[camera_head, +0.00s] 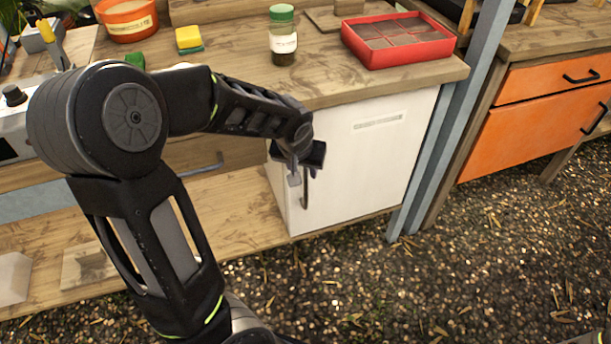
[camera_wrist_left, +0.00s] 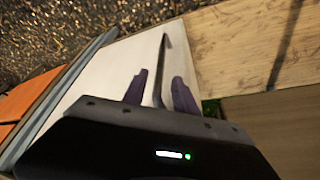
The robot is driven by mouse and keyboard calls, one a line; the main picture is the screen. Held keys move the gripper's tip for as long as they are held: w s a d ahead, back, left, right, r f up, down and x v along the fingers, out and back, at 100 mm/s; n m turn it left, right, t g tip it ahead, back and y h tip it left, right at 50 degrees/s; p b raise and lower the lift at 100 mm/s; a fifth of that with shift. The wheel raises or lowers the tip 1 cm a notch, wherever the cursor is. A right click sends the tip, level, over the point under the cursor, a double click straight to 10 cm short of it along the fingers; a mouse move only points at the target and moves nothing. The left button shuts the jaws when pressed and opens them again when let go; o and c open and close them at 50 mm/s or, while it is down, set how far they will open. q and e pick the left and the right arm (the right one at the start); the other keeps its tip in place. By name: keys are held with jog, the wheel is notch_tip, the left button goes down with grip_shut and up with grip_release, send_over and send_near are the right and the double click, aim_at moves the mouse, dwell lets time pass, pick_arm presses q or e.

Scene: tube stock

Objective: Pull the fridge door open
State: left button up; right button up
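The white fridge door (camera_head: 365,165) is under the wooden worktop in the head view and looks shut. Its dark upright handle (camera_head: 304,188) is near the door's left edge. My left gripper (camera_head: 304,172) is at the handle and partly hides its upper part. In the left wrist view, the two fingers of my left gripper (camera_wrist_left: 160,90) stand apart, with the handle (camera_wrist_left: 161,62) running between them. A gap shows on each side, and I cannot tell whether either finger touches it. The white door (camera_wrist_left: 105,75) lies behind. My right gripper is out of view.
The worktop (camera_head: 340,85) above holds a red tray (camera_head: 400,52), a green-lidded jar (camera_head: 283,45) and a sponge (camera_head: 189,40). A blue-grey post (camera_head: 455,125) stands right of the fridge, beside an orange drawer cabinet (camera_head: 530,120). The gravel floor in front is clear.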

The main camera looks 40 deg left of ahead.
aim_at(305, 173)
pick_arm(q)
jog(key=x, duration=0.4)
jog(key=shift+w+f+b, duration=0.15)
jog(key=shift+f+b, duration=0.15)
jog(key=shift+b, duration=0.1)
jog(key=shift+c, duration=0.2)
grip_shut()
dwell(0.9)
